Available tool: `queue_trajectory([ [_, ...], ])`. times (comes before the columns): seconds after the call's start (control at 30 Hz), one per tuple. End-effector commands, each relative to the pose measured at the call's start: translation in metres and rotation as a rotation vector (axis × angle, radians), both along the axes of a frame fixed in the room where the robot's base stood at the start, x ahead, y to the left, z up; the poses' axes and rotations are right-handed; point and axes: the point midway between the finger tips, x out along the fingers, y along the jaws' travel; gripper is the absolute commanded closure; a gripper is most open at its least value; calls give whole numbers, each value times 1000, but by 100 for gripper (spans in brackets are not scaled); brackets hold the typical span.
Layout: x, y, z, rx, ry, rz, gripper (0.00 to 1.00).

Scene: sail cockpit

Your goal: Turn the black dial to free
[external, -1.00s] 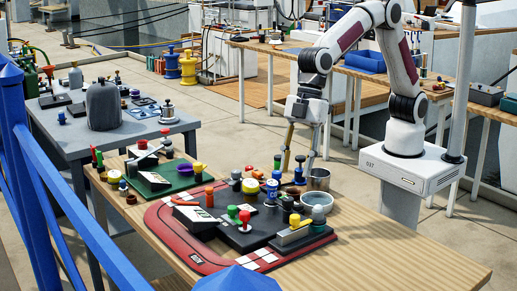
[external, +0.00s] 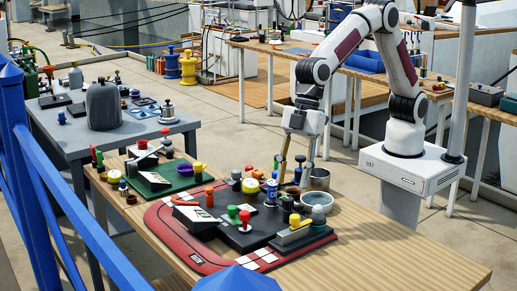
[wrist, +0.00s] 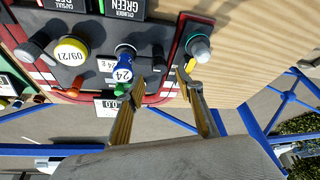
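Several dark knobs stand on the black panel (wrist: 92,28), and I cannot tell for sure which is the black dial. One black knob (wrist: 158,58) shows in the wrist view ahead of the gap between my fingers. Contact is not clear from here.
A blue piece marked 24 (wrist: 121,72) is close to the left fingertip, and a grey-topped knob (wrist: 199,46) is near the right one. Metal cups (external: 317,200) stand close to the gripper. Bare wood (external: 400,255) lies clear at the front right.

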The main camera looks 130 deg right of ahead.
Motion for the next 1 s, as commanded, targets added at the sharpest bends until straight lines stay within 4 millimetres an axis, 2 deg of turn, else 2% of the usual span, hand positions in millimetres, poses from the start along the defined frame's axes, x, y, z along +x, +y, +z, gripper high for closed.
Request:
queue_trajectory([
  [0.2,9,4,-24,0,1,0,63],
  [0.4,15,6,-39,0,0,0,63],
  [0.83,17,7,-44,0,-1,0,63],
  [0.87,17,7,-44,0,-1,0,66],
  [1.0,17,7,-44,0,-1,0,100],
])
